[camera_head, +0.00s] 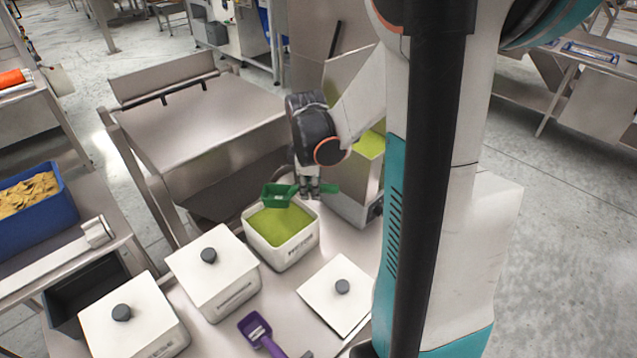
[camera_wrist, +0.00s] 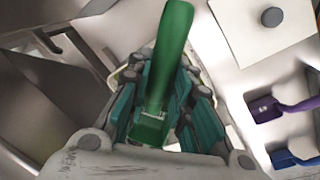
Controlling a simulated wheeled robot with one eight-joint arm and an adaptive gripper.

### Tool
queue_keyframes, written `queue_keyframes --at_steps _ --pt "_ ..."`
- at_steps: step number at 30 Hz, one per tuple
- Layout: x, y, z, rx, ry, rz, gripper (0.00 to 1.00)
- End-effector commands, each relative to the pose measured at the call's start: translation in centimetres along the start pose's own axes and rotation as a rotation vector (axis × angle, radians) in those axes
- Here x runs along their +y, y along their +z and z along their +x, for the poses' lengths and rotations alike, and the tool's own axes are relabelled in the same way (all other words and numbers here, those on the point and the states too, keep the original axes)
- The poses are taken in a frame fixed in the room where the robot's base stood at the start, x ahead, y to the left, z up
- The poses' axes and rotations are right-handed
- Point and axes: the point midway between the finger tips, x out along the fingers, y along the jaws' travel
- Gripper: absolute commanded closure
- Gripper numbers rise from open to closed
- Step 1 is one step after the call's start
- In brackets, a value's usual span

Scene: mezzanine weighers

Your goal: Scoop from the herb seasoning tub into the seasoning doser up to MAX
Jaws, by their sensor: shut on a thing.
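My gripper (camera_head: 309,188) is shut on a green scoop (camera_head: 278,195). The scoop is above the far rim of an open white tub (camera_head: 282,258) of green herb seasoning; I cannot tell whether it holds any seasoning. In the wrist view the scoop (camera_wrist: 172,50) rises between the teal fingers (camera_wrist: 160,112), which hide most of the tub. The steel seasoning doser (camera_head: 350,207) stands right of the tub, partly behind my arm. Green seasoning (camera_head: 370,146) shows in its top. No MAX mark is visible.
Two lidded white tubs (camera_head: 212,265) (camera_head: 132,318) stand at left. A loose lid (camera_head: 338,295) lies right of the open tub, and a purple scoop (camera_head: 257,331) lies in front. A steel machine (camera_head: 200,115) stands behind. A blue crate (camera_head: 38,225) is far left.

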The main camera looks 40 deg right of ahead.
Motion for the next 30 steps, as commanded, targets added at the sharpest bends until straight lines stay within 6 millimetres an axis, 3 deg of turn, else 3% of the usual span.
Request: queue_keyframes --at_steps 3,7,14,27,30 --pt "0.1 1.7 -0.4 0.008 0.037 -0.045 1.0" --pt "0.1 1.9 -0.5 -0.008 0.05 -0.069 1.0" --pt "0.0 0.5 -0.1 -0.153 0.054 -0.101 1.0" --pt "-0.3 -2.7 0.6 -0.583 0.068 -0.171 1.0" --pt "-0.4 -2.5 1.2 -0.593 0.066 -0.167 1.0"
